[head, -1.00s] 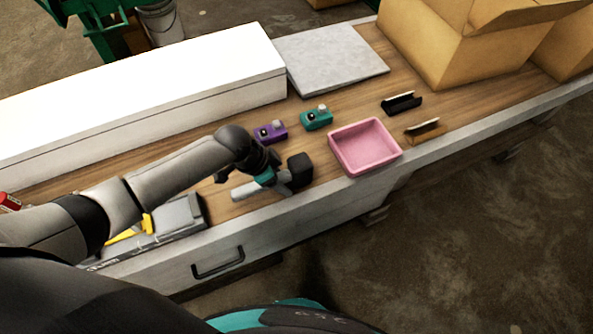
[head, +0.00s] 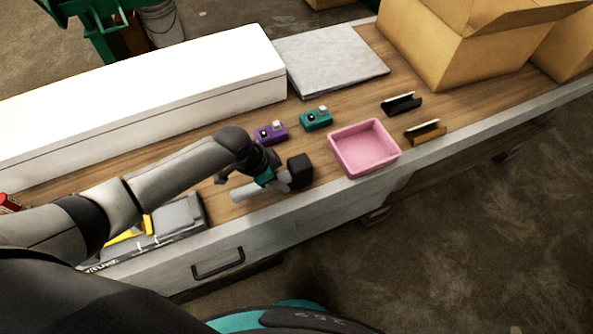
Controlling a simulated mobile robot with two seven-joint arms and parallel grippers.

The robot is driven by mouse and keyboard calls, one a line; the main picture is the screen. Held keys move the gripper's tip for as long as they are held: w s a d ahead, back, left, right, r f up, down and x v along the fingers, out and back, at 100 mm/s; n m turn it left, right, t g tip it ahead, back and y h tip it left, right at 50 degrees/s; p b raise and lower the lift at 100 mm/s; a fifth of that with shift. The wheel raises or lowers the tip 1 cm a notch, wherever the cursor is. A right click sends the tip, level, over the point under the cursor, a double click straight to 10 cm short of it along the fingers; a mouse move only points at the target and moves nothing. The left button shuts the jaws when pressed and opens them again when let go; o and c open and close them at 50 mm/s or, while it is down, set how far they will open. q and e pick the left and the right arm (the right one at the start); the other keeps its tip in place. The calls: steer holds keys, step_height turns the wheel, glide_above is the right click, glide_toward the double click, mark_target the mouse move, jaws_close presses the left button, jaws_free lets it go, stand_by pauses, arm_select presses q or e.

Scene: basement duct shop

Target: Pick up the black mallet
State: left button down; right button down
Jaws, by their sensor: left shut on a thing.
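The black mallet (head: 299,170) has a black block head and a light grey handle, whose end (head: 243,193) shows to the left of my gripper. It is at the front part of the wooden bench top, left of the pink tray. My left gripper (head: 268,180) comes in from the left and is shut on the mallet's handle close to the head. The fingertips are partly hidden by the wrist. I cannot tell whether the mallet still touches the bench. My right gripper is not in view.
A pink tray (head: 374,170) stands right of the mallet. Behind are a purple device (head: 271,134) and a teal device (head: 316,119). A long white box (head: 150,90) and cardboard boxes (head: 440,55) stand at the back.

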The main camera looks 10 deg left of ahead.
mark_target(280, 176)
arm_select(q)
steer(key=shift+r, duration=0.1)
stand_by(0.3)
steer(key=shift+w+r, duration=0.1)
steer(key=shift+r, duration=0.45)
step_height(280, 176, up, 19)
steer(key=p, duration=0.3)
steer(key=shift+f, duration=0.1)
steer(key=c, duration=1.1)
jaws_free()
jaws_close()
